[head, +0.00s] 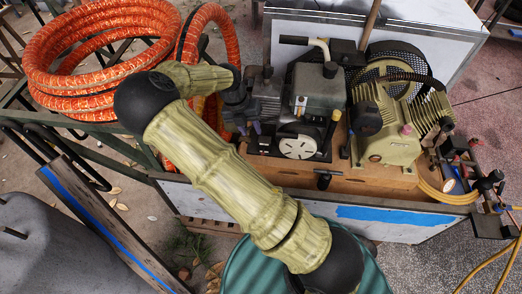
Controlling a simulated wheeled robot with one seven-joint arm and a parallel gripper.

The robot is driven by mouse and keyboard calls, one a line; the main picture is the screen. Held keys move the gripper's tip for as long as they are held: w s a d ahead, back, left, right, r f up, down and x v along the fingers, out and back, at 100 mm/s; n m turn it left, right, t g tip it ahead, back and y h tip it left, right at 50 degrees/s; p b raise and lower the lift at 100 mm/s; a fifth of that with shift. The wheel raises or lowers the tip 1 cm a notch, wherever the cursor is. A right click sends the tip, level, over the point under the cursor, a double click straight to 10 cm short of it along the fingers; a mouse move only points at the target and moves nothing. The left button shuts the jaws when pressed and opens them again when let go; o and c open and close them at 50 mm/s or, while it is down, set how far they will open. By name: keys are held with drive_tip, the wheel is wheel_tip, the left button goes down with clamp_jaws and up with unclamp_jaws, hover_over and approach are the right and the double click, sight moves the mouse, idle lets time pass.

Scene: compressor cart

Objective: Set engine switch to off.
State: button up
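The engine (316,92) is a dark grey and black block on the cart, with a pale slotted round cover (299,147) low on its front. The engine switch is too small or hidden to make out, so its position cannot be told. My gripper (250,129) is just left of the engine, pointing down, with two small purplish fingertips that appear apart. Nothing shows between them. I cannot tell whether it touches the engine. My wrist hides part of the engine's left side.
A tan compressor pump (388,135) stands right of the engine on a brown wooden deck (350,178). Orange hose coils (75,62) lie at upper left. A white panel (480,45) stands behind. A yellow hose and valves (447,190) are at the right end.

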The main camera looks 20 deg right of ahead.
drive_tip(key=x, duration=1.3)
drive_tip(key=shift+s+p, duration=0.1)
drive_tip(key=shift+p, duration=0.2)
clamp_jaws()
